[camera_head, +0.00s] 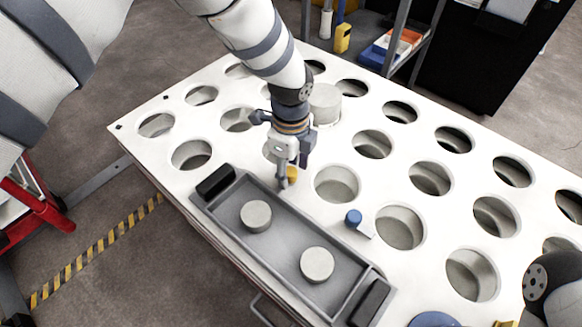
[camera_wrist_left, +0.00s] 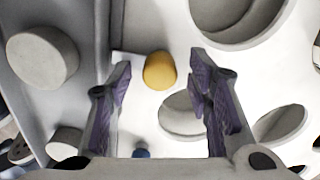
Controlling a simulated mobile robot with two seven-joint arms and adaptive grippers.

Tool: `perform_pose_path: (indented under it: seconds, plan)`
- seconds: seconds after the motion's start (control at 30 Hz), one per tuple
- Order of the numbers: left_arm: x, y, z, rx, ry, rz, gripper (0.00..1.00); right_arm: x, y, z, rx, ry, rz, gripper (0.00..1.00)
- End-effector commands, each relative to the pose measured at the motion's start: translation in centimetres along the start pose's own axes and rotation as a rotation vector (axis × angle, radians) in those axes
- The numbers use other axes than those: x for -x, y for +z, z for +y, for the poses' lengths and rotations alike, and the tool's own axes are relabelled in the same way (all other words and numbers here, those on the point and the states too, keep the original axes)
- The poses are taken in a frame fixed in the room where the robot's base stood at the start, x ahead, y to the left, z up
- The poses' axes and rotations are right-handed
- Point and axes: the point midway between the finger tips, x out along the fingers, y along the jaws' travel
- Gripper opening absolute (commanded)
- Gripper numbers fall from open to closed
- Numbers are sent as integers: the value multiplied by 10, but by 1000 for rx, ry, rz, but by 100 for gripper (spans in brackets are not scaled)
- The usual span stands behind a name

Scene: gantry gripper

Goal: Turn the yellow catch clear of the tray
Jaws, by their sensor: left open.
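The yellow catch (camera_head: 292,174) stands on the white table beside the upper long side of the grey tray (camera_head: 286,241). Its round yellow knob (camera_wrist_left: 159,71) shows between my fingers in the left wrist view. A pale flat piece extends from the knob toward the tray edge; whether it overlaps the rim is hard to tell. My left gripper (camera_head: 287,178) points down over the catch, partly hiding it. Its fingers (camera_wrist_left: 160,66) are open, one on each side of the knob, with gaps showing. My right gripper is out of view.
The tray holds two grey round pucks (camera_head: 256,216) and has black end handles (camera_head: 216,181). A blue catch (camera_head: 354,217) stands further along the same side. The white table (camera_head: 300,160) has many round holes. A grey cylinder (camera_head: 324,103) stands behind my left wrist.

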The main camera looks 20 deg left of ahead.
Motion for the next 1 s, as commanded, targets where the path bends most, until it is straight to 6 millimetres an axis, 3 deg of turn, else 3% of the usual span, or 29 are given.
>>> perform_pose_path:
  seconds: [0.1,0.3,0.67,1.0]
  plan:
    - [0,0,0,0,0,0,44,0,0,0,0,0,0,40]
    - [0,0,0,1,1,0,0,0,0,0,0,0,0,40]
    - [2,0,0,44,0,0,0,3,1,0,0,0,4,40]
    - [3,0,0,286,-1,-1,0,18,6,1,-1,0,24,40]
